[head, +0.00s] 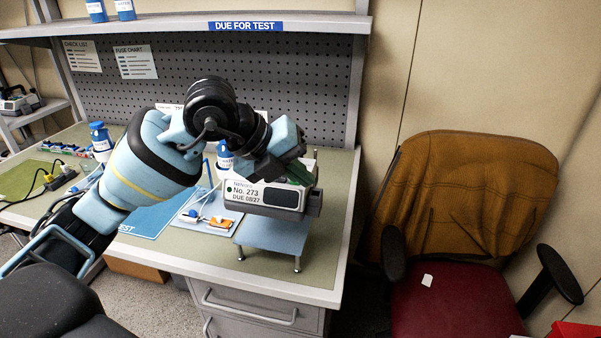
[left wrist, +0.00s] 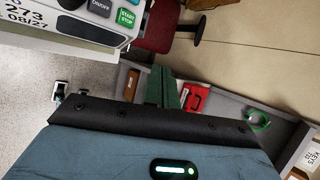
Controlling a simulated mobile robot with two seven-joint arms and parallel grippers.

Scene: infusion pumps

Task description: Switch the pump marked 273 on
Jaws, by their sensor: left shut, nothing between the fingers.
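The pump marked 273 (head: 262,193) stands on a small blue stand (head: 272,235) at the right end of the bench. Its label reads "No. 273" and "DUE 08/27", and its screen looks dark. The left wrist view shows its front at the upper left, with a grey ON/OFF button (left wrist: 101,6) and a green START STOP button (left wrist: 127,17). My left gripper (head: 299,173) is over the right part of the pump's top. Its green fingers (left wrist: 163,88) are shut and empty, apart from the buttons in the wrist view. My right gripper is not in view.
A white tray (head: 190,223) with small items lies left of the pump, by a blue mat (head: 140,222). Blue-capped bottles (head: 101,140) stand behind. A shelf (head: 180,24) overhangs the bench. A chair (head: 460,225) stands to the right.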

